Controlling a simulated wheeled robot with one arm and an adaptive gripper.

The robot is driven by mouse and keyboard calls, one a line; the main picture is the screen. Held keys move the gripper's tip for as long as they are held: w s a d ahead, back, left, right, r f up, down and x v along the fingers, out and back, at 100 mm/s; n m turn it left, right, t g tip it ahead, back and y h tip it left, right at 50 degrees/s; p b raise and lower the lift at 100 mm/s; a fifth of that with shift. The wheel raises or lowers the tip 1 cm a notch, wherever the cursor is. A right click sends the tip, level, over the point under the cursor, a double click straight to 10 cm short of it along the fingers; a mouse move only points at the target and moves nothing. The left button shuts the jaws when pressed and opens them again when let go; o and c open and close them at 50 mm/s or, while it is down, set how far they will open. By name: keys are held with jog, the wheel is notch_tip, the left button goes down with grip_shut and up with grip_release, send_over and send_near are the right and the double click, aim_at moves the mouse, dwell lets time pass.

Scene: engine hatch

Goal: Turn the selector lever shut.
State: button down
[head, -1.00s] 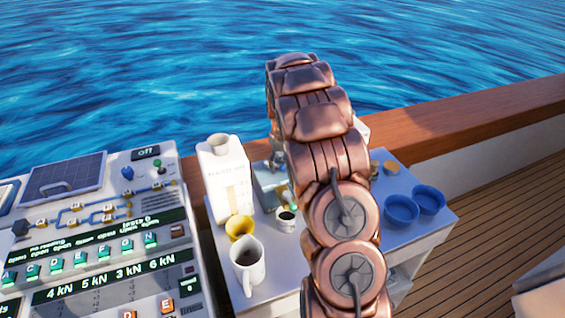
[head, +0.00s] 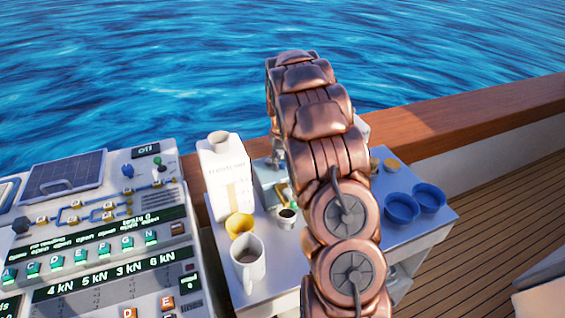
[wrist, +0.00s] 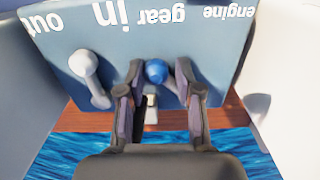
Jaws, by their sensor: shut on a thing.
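In the wrist view, a grey-blue panel (wrist: 215,45) carries upside-down white words, "engine" and "gear in out". A lever with a round blue knob (wrist: 156,71) stands at its middle. A pale grey lever (wrist: 90,75) sits left of it, tilted. My gripper (wrist: 160,72) has its two fingers on either side of the blue knob and is shut on it. A small pale block (wrist: 151,108) shows between the fingers; I cannot tell what it belongs to. In the head view my arm hides the gripper and most of the panel.
In the head view, a white carton (head: 226,178), a yellow cup (head: 240,225), a white mug (head: 248,265) and two blue bowls (head: 402,208) stand on the bench (head: 290,270) around my arm. A control console (head: 100,230) is at left. A wooden rail (head: 440,122) runs behind.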

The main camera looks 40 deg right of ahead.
aim_at(273, 174)
jog(key=m+b, duration=0.2)
jog(key=shift+s+a+f+b, duration=0.1)
jog(key=shift+a+f+b, duration=0.05)
jog(key=shift+a+b, duration=0.15)
jog(key=m+b, duration=0.1)
jog(key=a+m+b, duration=0.1)
jog(key=shift+s+m, duration=0.15)
jog(key=shift+m, duration=0.15)
jog(key=shift+a+r+m+b, duration=0.1)
jog(key=shift+a+m+b, duration=0.5)
jog(key=shift+m, duration=0.45)
jog(key=shift+a+r+m+b, duration=0.1)
jog(key=shift+a+m+b, duration=0.3)
jog(key=shift+m+b, duration=0.45)
jog(key=shift+m, duration=0.3)
jog(key=c, duration=0.8)
grip_release()
jog(key=shift+a, duration=0.1)
jog(key=shift+r, duration=0.1)
